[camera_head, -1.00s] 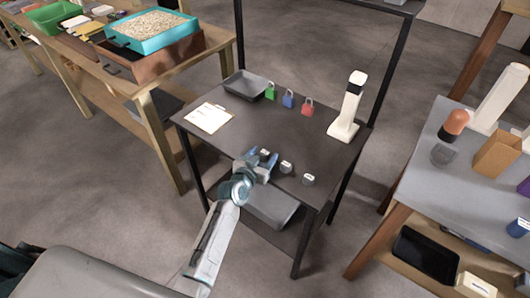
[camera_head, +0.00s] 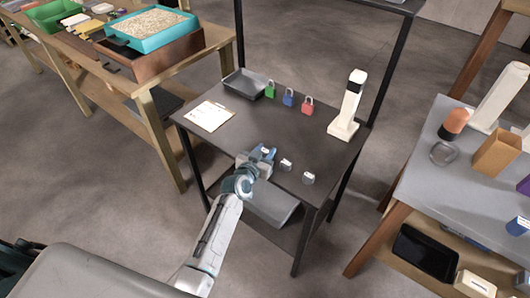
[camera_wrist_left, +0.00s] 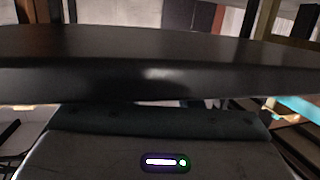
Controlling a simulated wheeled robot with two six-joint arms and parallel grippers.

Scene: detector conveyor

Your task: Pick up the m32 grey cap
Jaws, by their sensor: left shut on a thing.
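Three small grey caps with pale labels stand in a row along the front of the dark table: one at my left gripper (camera_head: 265,156), a middle cap (camera_head: 286,165) and a right cap (camera_head: 308,178). The labels are too small to read, so I cannot tell which is m32. My left gripper is shut on the leftmost grey cap (camera_head: 267,150), which is partly hidden by the fingers. I cannot tell whether this cap is clear of the tabletop. In the left wrist view the cap and fingertips are not visible. My right gripper is not in view.
The dark table (camera_head: 240,132) carries a clipboard (camera_head: 209,116), a dark tray (camera_head: 244,84), green, blue and red padlocks (camera_head: 289,98) and a white scanner-like stand (camera_head: 347,105). A grey bin (camera_head: 273,208) sits below. The table edge (camera_wrist_left: 160,80) fills the left wrist view.

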